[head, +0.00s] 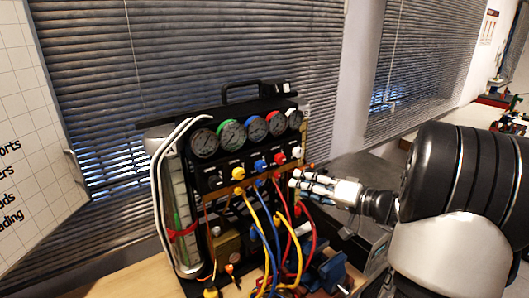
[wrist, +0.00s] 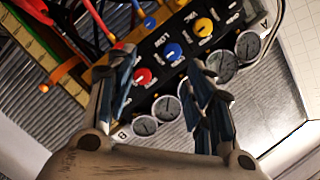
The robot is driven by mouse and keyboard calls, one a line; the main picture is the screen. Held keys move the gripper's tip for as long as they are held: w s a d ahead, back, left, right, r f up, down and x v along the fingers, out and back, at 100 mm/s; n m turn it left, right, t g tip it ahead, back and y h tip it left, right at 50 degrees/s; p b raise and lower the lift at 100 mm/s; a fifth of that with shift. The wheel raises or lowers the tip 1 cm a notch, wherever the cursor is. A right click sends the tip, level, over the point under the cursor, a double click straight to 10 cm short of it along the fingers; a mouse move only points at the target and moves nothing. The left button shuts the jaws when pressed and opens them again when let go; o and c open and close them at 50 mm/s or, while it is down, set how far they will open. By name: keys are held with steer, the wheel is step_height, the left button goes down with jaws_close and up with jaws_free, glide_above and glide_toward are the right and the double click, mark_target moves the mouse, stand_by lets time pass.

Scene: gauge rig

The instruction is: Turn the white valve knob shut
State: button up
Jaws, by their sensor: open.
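The white valve knob (head: 296,152) is at the right end of the knob row on the black gauge panel (head: 225,160). I cannot make out its angle. My gripper (head: 298,178) is just below and to the right of it in the head view, fingers pointing at the panel. In the wrist view my gripper (wrist: 162,62) is open, with the red knob (wrist: 142,77) and blue knob (wrist: 172,52) showing between its fingers. The white knob does not show there; the left finger covers that part of the panel. I see nothing held.
A row of round gauges (head: 204,142) runs above the knobs. Yellow, blue and red hoses (head: 258,220) hang in front of the lower panel. White bent tubes (head: 157,185) stand at its left. A blue fitting (head: 333,267) sits low at the right.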

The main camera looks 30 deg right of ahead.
steer(key=s+d+m+t+h, duration=0.2)
steer(key=s+d+t+h, duration=0.15)
steer(key=d, duration=0.65)
glide_toward(300, 154)
steer(key=shift+g+h, duration=0.25)
steer(key=shift+g, duration=0.2)
steer(key=w, duration=0.6)
steer(key=w+a+r, duration=0.1)
steer(key=w, duration=0.3)
steer(key=shift+r, duration=0.1)
steer(key=shift+c, duration=0.4)
steer(key=c, duration=1)
